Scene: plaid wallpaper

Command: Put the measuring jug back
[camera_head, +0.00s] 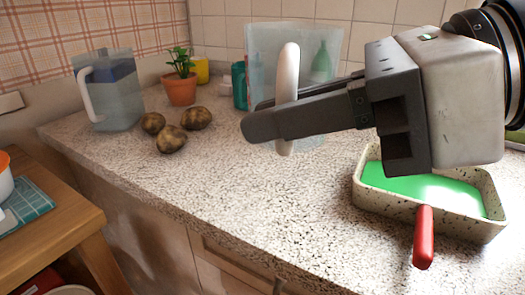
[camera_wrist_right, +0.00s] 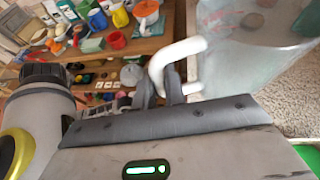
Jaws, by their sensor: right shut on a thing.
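A clear jug with a white handle, which I take to be the measuring jug (camera_head: 262,62), is above the back of the speckled counter in the head view. My right gripper (camera_head: 262,122) is shut on its upright white handle. In the right wrist view, the fingers of the right gripper (camera_wrist_right: 160,88) close on the white handle (camera_wrist_right: 176,52), and the clear jug body (camera_wrist_right: 222,62) extends to the right. The arm hides part of the jug; I cannot tell whether its base touches the counter. My left gripper is out of view.
A second jug with a dark blue top (camera_head: 110,95) stands at the counter's far left. Several potatoes (camera_head: 171,139) and a potted plant (camera_head: 180,88) are nearby. A green-filled tray (camera_head: 365,195) with a red-handled tool (camera_head: 423,238) lies at right. The counter's front middle is clear.

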